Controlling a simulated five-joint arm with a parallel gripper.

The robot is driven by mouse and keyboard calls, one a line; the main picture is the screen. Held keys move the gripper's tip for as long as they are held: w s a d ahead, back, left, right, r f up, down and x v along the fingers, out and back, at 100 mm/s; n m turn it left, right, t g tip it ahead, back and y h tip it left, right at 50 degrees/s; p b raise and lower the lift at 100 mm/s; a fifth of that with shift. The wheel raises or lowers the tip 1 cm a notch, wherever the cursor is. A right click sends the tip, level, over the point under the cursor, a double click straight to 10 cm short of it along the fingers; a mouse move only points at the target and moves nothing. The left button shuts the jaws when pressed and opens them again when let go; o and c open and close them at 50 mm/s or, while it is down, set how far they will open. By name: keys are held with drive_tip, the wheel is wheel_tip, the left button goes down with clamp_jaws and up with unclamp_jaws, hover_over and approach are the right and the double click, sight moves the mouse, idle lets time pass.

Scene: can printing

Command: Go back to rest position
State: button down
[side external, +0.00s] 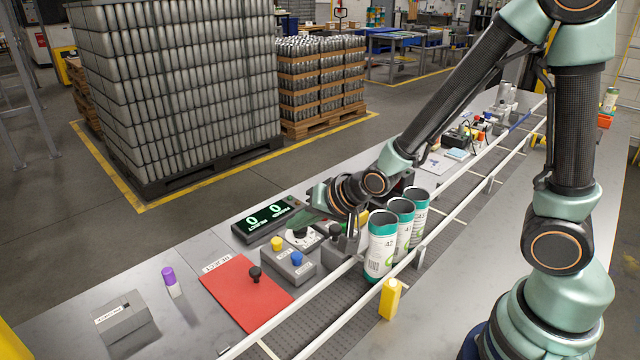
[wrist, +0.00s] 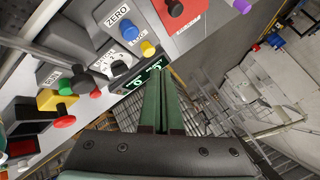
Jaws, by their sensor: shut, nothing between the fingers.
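My gripper (side external: 306,218) is above the control boxes beside the conveyor in the side external view, pointing toward the left. In the wrist view its two green fingers (wrist: 162,105) lie side by side, closed, with nothing held. The fingertips overlap the black counter display (wrist: 137,83) in that view. The same display (side external: 265,219) shows two zeros in the side external view, just left of the gripper. Three white and green cans (side external: 381,245) stand upright in a row on the conveyor, apart from the gripper.
A box with yellow and blue buttons (side external: 290,265), a red panel with a black knob (side external: 245,290), a purple-topped item (side external: 170,280) and a grey box (side external: 125,320) line the table. White rails border the conveyor (side external: 345,300). Tall can pallets (side external: 180,90) stand behind on the floor.

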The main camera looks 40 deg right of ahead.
drive_tip(key=s+d+r+n+g, duration=0.1)
drive_tip(key=s+d+r+n, duration=0.2)
drive_tip(key=s+r, duration=0.3)
drive_tip(key=s+d+r+n+g+h, duration=0.1)
drive_tip(key=s+d+r+n+g, duration=0.1)
drive_tip(key=s+d+r+n, duration=0.2)
drive_tip(key=s+r, duration=0.3)
drive_tip(key=shift+d+r+n+h, duration=0.2)
drive_tip(key=shift+d+n+h, duration=0.05)
drive_tip(key=shift+n+h, duration=0.05)
idle(0.3)
